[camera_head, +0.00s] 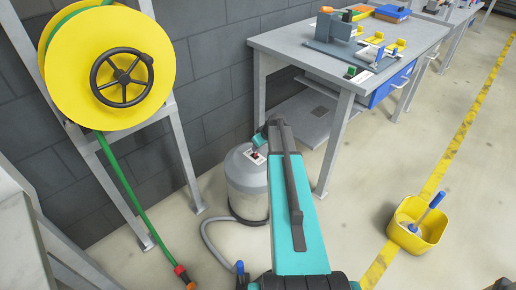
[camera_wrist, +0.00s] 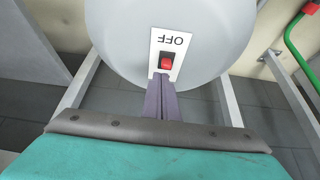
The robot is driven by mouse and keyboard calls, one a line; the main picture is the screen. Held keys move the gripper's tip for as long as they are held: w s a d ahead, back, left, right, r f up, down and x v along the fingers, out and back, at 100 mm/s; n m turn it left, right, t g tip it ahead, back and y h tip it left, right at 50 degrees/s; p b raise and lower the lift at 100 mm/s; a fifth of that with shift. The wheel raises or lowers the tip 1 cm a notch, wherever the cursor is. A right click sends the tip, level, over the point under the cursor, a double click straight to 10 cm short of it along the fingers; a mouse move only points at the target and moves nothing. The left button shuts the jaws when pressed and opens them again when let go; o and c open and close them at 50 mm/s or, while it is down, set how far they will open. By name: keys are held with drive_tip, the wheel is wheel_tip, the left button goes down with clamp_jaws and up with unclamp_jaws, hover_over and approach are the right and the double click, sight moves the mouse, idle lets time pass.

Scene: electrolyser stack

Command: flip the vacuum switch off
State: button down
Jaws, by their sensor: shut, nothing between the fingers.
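The vacuum is a light grey canister (camera_head: 245,196) on the floor by the wall, partly hidden behind my arm in the head view. In the wrist view its rounded grey lid (camera_wrist: 112,35) fills the top. A red rocker switch (camera_wrist: 167,62) sits on a white plate (camera_wrist: 157,44) whose "OFF" label appears upside down. My gripper (camera_wrist: 163,78) is shut and empty, its fingertips just below the red switch in the picture. I cannot tell whether they touch it. In the head view the switch (camera_head: 255,155) is a small dark red spot beside my arm; the fingertips are not clear there.
A grey hose (camera_head: 212,241) curves over the floor from the vacuum. A yellow reel (camera_head: 108,67) with a green hose stands at left. A workbench (camera_head: 290,45) with tools is behind, and a yellow bucket (camera_head: 417,228) is at right. Floor between bench and bucket is clear.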

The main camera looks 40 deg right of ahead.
drive_tip(key=shift+w+a+r, duration=0.2)
drive_tip(key=shift+a+r, duration=0.1)
drive_tip(key=shift+r, duration=0.05)
drive_tip(key=shift+r+p, duration=0.4)
drive_tip(key=shift+r, duration=0.05)
idle(0.4)
drive_tip(key=shift+w+a+r+p, duration=0.1)
drive_tip(key=shift+w+r+p, duration=0.25)
drive_tip(key=shift+w, duration=0.6)
drive_tip(key=shift+w+a+r+p, duration=0.1)
drive_tip(key=shift+w+r, duration=0.3)
drive_tip(key=shift+w, duration=0.5)
drive_tip(key=s+f+v, duration=0.1)
drive_tip(key=s+v, duration=0.1)
drive_tip(key=v, duration=0.7)
drive_tip(key=shift+r+p, duration=0.3)
drive_tip(key=shift+p, duration=0.05)
drive_tip(key=shift+s+d, duration=0.1)
